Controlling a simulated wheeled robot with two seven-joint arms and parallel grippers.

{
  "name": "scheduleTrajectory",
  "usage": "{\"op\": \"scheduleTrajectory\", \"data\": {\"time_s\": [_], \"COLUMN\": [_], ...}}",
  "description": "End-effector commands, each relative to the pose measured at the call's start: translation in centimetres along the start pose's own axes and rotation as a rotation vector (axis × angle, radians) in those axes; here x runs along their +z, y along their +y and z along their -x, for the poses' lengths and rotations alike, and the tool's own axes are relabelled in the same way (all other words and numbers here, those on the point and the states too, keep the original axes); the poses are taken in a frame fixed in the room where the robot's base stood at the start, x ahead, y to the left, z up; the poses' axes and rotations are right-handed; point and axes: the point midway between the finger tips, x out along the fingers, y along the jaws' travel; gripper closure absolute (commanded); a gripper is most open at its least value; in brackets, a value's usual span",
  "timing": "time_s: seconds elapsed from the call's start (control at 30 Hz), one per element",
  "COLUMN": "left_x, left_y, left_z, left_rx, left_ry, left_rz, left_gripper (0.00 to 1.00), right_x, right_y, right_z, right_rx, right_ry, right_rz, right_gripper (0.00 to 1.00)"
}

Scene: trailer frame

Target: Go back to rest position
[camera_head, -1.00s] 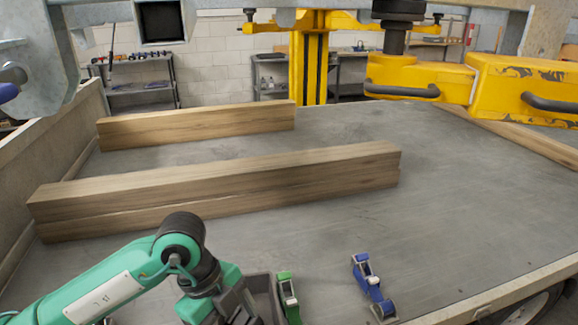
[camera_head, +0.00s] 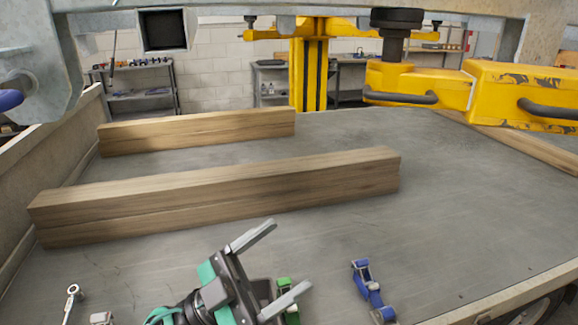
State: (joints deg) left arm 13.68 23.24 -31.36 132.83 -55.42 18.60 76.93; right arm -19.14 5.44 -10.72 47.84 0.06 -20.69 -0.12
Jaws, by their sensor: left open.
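My left gripper (camera_head: 272,268) shows at the bottom middle of the head view, with black and teal parts and two grey fingers spread apart. It is open, and nothing shows between the fingers. It is above the grey table surface, in front of the stacked wooden beams (camera_head: 215,197). A green clamp-like tool (camera_head: 289,296) is partly hidden behind the lower finger. A blue clamp-like tool (camera_head: 368,285) lies to the right, apart from the gripper. My right gripper is not in view.
Another wooden beam (camera_head: 197,131) lies farther back. A wrench-like tool (camera_head: 71,302) lies at the bottom left. A yellow lift arm (camera_head: 420,83) and a grey metal frame (camera_head: 300,25) hang over the back. The surface right of the blue tool is clear.

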Motion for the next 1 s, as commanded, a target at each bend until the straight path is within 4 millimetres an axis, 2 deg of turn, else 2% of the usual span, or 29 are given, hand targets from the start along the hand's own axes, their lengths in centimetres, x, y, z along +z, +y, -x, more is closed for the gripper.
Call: {"op": "scheduleTrajectory", "data": {"time_s": [0.1,0.23,0.33,0.47,0.57,0.67,0.7,0.8,1.0], "left_x": [1.1,3.4,5.8,9.2,11.6,13.5,14.1,14.8,14.6], "left_y": [-3.9,-7.3,-8.8,-8.7,-7.1,-4.1,-2.6,1.3,8.3], "left_z": [2.4,6.7,10.9,17.3,22.6,27.7,29.6,33.8,38.9], "left_rx": [-0.286,-0.572,-0.763,-0.962,-1.068,-1.125,-1.133,-1.119,-1.014], "left_ry": [-0.051,-0.183,-0.334,-0.585,-0.811,-1.055,-1.155,-1.381,-1.705], "left_rz": [0.004,0.014,0.032,0.077,0.13,0.202,0.238,0.326,0.491], "left_gripper": [0.22,0.22,0.22,0.22,0.22,0.22,0.22,0.22,0.22], "right_x": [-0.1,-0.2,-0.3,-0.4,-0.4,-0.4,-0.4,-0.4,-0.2], "right_y": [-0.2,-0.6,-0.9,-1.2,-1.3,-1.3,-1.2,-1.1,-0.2], "right_z": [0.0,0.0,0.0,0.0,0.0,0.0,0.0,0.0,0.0], "right_rx": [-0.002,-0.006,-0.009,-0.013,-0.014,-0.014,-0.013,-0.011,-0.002], "right_ry": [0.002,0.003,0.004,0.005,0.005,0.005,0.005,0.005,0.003], "right_rz": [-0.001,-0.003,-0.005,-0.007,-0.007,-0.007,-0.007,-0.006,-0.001], "right_gripper": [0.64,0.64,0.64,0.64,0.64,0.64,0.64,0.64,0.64]}}
